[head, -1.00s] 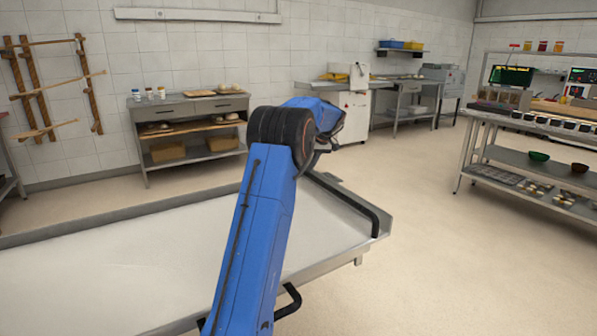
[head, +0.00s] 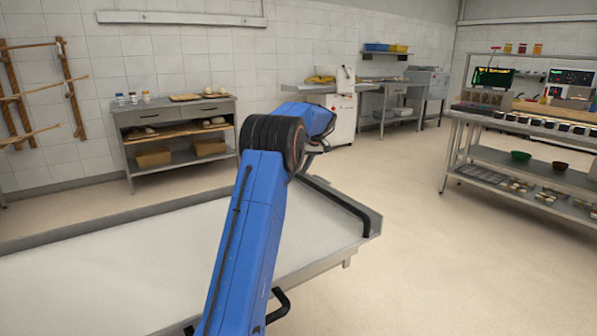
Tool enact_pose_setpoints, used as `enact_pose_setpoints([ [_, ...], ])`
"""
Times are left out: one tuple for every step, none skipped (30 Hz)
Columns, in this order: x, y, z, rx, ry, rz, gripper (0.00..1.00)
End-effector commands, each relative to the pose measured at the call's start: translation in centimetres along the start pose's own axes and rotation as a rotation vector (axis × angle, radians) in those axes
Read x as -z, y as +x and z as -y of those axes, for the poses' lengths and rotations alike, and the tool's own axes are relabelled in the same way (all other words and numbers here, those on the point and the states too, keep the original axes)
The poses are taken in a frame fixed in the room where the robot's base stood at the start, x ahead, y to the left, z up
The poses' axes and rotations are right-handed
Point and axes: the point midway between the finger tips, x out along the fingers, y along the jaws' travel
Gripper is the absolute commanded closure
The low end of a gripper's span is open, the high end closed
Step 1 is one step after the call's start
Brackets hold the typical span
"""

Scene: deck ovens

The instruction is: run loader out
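The loader (head: 130,265) is a long, low grey-framed bed with a pale, flat belt, filling the lower left of the head view. A black bar handle (head: 345,208) runs along its right end, and a second black handle (head: 281,304) sticks out at the near side. My blue arm reaches up over the loader. My gripper (head: 313,160) shows only as a small dark part beyond the wrist, near the far end of the black bar. My wrist hides most of it, so I cannot tell whether it is open or touches the bar.
A grey bench (head: 180,135) with boxes and bread stands by the back wall. A white machine (head: 343,110) and a steel table (head: 395,90) stand at the back. A steel shelf unit (head: 525,160) is at right. The floor (head: 440,270) right of the loader is clear.

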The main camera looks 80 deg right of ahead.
Motion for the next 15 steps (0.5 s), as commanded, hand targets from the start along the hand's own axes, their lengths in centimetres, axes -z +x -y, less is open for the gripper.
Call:
enact_pose_setpoints([
  [0.0,0.0,0.0,0.001,0.0,0.0,0.63],
  [0.0,-0.1,0.0,0.001,0.0,0.0,0.63],
  [0.0,-0.2,0.0,0.001,0.0,0.0,0.63],
  [0.0,-0.4,0.0,0.001,0.0,0.0,0.63],
  [0.0,-0.6,0.0,0.0,0.0,0.0,0.63],
  [0.0,-1.0,0.0,0.0,0.0,0.0,0.63],
  [0.0,-1.3,0.0,0.0,0.0,-0.001,0.63],
  [0.0,-1.7,0.0,0.0,0.0,0.0,0.63],
  [0.0,-2.4,0.0,0.0,0.001,0.0,0.63],
  [0.0,-2.9,0.0,-0.001,0.001,-0.001,0.63],
  [0.0,-3.5,-0.1,-0.001,0.001,-0.001,0.63],
  [0.0,-4.2,-0.1,0.0,0.001,-0.001,0.63],
  [0.0,-4.8,-0.1,-0.001,0.001,-0.001,0.63],
  [0.0,-5.5,-0.1,-0.001,0.0,-0.001,0.63],
  [0.0,-6.2,-0.1,0.0,0.0,-0.001,0.63],
])
